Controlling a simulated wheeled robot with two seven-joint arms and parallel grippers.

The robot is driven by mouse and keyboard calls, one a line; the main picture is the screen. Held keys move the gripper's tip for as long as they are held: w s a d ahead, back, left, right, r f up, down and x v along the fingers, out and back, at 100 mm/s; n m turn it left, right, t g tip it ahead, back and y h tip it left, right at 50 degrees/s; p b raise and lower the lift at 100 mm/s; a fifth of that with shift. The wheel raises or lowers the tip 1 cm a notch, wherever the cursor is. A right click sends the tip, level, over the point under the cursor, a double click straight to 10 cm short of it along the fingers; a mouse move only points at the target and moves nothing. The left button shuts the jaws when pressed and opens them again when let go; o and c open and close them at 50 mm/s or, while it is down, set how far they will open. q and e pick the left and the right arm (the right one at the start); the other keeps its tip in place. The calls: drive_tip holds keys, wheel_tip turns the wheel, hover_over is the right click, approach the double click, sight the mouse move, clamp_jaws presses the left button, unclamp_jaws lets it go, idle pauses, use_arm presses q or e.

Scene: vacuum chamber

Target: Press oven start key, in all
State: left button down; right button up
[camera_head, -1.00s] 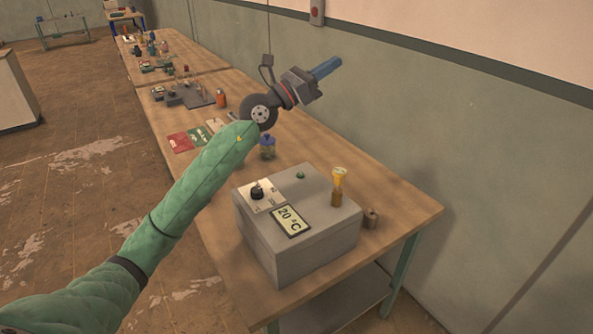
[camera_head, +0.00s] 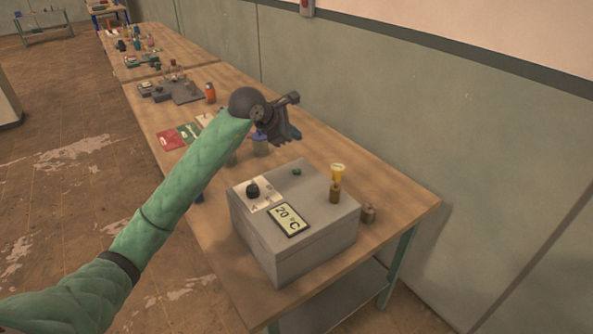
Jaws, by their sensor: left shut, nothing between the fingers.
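The oven is a grey box (camera_head: 265,243) near the table's front end. Its top carries a black knob (camera_head: 252,189) on a white scale plate, a display (camera_head: 288,219) reading 20 °C, and a small green key (camera_head: 296,171) toward the back. My green-sleeved left arm comes in from the left. My left gripper (camera_head: 291,133) is shut and empty, above the table beyond the oven's far side. It is apart from the green key. Its blue fingers are mostly hidden behind the dark wrist. My right gripper is out of view.
A blue-lidded jar (camera_head: 260,145) is partly hidden behind my wrist. Red and green cards (camera_head: 172,139) lie farther back. The wall (camera_head: 430,130) borders the table's right.

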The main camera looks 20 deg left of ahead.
sight(293, 171)
use_arm(q)
drive_tip(key=shift+s+a+f, duration=0.15)
drive_tip(key=shift+a+f, duration=0.05)
drive_tip(key=shift+f, duration=0.05)
drive_tip(key=shift+f, duration=0.1)
